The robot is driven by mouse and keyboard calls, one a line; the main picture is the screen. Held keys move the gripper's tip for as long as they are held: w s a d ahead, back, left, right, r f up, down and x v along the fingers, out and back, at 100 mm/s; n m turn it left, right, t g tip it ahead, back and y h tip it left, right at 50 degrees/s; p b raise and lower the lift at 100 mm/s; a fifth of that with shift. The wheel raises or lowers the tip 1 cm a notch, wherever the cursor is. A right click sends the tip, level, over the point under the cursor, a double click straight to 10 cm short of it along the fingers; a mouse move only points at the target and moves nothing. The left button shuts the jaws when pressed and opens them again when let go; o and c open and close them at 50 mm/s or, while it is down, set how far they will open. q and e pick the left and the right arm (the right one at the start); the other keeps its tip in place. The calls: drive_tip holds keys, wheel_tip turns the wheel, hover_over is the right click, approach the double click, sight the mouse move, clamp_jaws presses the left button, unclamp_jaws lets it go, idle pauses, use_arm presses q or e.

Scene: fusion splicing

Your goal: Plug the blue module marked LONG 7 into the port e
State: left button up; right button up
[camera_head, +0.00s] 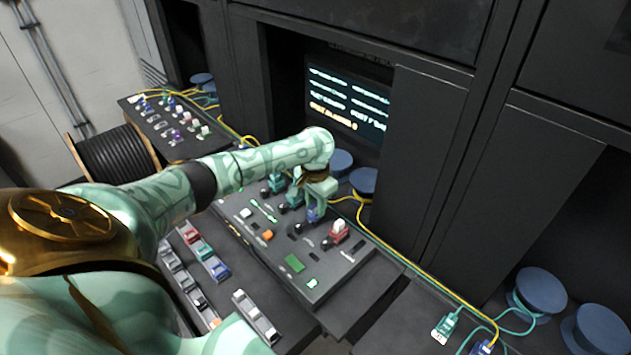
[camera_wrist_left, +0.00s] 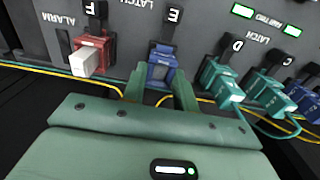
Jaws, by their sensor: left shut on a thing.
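The blue module (camera_head: 312,214) stands at the port marked E on the sloped console, and also shows in the left wrist view (camera_wrist_left: 161,66). Its marking is not readable. My left gripper (camera_head: 316,198) is shut on it, with one finger on each side in the left wrist view (camera_wrist_left: 160,88). The black latch of port E (camera_wrist_left: 166,48) is just beyond the module. I cannot tell how deep the module sits. My right gripper is not in view.
A red module with a white block (camera_wrist_left: 90,57) sits at port F beside it. Green modules (camera_wrist_left: 222,80) with cables are at D and C. A tray holds red, green and blue modules (camera_head: 217,268). A yellow cable (camera_head: 400,262) runs behind the console.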

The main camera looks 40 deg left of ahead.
use_arm(q)
drive_tip(key=shift+f, duration=0.45)
idle(0.3)
drive_tip(key=o, duration=0.9)
drive_tip(key=shift+r, duration=0.1)
wheel_tip(320, 180, up, 16)
drive_tip(key=p, duration=0.5)
drive_tip(key=shift+s, duration=0.15)
